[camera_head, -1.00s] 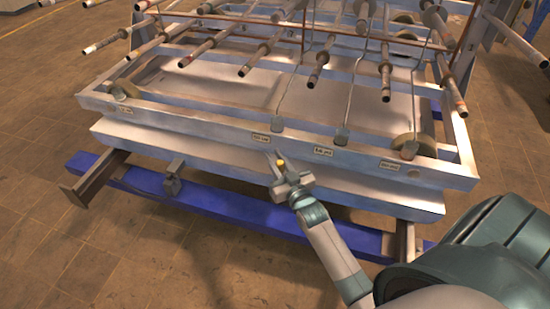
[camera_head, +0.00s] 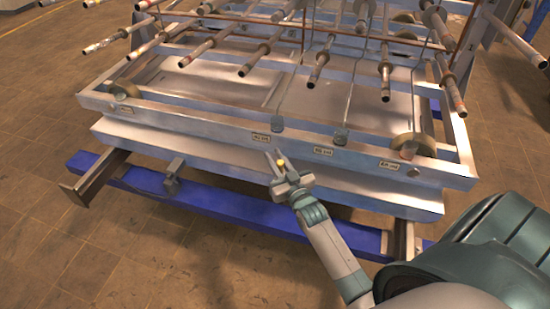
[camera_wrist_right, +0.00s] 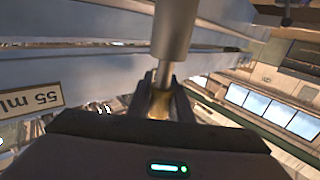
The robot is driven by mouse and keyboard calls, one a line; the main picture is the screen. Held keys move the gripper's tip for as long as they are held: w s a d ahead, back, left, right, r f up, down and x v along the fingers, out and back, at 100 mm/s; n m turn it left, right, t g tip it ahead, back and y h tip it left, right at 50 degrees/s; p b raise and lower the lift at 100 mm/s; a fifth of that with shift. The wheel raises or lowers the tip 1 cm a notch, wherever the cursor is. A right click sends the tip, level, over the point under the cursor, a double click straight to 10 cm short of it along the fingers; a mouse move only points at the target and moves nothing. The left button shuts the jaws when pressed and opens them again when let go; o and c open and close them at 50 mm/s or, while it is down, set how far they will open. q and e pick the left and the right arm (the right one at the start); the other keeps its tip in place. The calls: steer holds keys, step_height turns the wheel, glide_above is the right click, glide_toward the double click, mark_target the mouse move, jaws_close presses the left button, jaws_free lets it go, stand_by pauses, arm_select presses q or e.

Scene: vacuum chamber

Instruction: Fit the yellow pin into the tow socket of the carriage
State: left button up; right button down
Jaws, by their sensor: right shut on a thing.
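My right gripper (camera_head: 283,174) is shut on the yellow pin (camera_head: 281,162), just in front of the lower front plate of the carriage (camera_head: 235,155). Only a small yellow bit of the pin shows in the head view. In the wrist view, yellow (camera_wrist_right: 160,104) shows between the fingers, below a grey metal cylinder (camera_wrist_right: 173,40) that runs up out of the picture. I cannot tell whether the cylinder is part of the pin. A dark grey bracket (camera_head: 173,177) sits on the blue beam, left of the gripper; I cannot tell whether it is the tow socket. My left gripper is out of view.
The carriage's metal frame (camera_head: 200,122) carries several small labels on its front rail. Several rods (camera_head: 385,80) stick out above it towards me. A blue beam (camera_head: 225,205) runs under its front. The tiled floor (camera_head: 45,170) at the left is clear.

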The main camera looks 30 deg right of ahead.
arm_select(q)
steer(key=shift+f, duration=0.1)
arm_select(e)
steer(key=shift+f, duration=0.1)
arm_select(q)
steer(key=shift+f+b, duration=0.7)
steer(key=shift+b, duration=0.1)
arm_select(e)
steer(key=shift+f, duration=1.35)
steer(key=c, duration=1.5)
jaws_free()
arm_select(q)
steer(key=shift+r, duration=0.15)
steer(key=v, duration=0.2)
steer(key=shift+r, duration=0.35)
arm_select(e)
steer(key=s, duration=0.5)
steer(key=s+a, duration=0.1)
steer(key=s, duration=0.5)
steer(key=s+a, duration=0.1)
steer(key=s, duration=0.5)
steer(key=shift+s+a, duration=0.15)
